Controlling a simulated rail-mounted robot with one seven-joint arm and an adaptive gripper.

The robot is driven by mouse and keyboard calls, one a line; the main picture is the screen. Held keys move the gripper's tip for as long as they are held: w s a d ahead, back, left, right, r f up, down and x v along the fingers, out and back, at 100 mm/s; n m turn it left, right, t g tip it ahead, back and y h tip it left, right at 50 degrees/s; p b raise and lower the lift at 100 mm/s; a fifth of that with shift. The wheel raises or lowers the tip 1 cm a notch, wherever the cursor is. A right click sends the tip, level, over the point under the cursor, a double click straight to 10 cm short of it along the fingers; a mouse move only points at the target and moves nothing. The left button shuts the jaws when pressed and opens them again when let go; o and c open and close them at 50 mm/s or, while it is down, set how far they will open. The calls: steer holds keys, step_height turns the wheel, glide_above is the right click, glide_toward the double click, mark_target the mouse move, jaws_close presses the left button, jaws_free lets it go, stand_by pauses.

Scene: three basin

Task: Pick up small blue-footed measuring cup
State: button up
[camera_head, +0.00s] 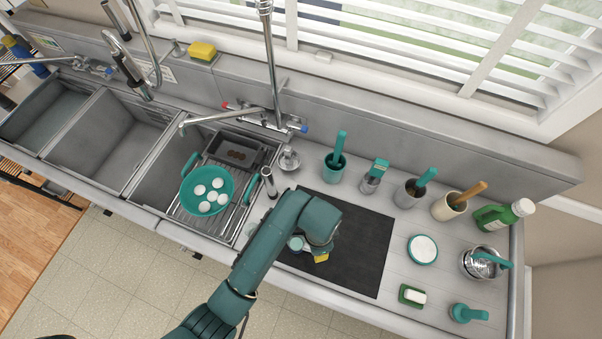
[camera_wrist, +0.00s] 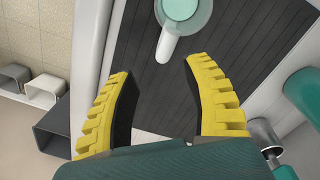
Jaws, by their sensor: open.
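A small round cup with a pale rim and teal inner part (camera_wrist: 183,9) shows at the top of the wrist view, cut off by the edge. Its short pale handle (camera_wrist: 166,46) points down toward my gripper (camera_wrist: 160,72). The cup looks like the measuring cup; its foot is hidden. In the head view the cup (camera_head: 295,243) is partly visible beside my gripper (camera_head: 319,257), on the dark mat (camera_head: 362,246). My gripper is open, with yellow padded fingers apart and nothing between them. The handle lies just beyond the fingertips.
A teal colander (camera_head: 185,205) with white round items sits over the right basin. Several utensil holders, including a teal one (camera_head: 334,168), line the back. A white dish (camera_head: 422,249), soap dish (camera_head: 412,295) and metal pot (camera_head: 478,263) stand right. The mat's right part is clear.

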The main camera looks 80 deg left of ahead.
step_height(320, 180, down, 8)
steer(key=shift+r+p, duration=0.25)
steer(key=shift+p, duration=0.1)
jaws_close()
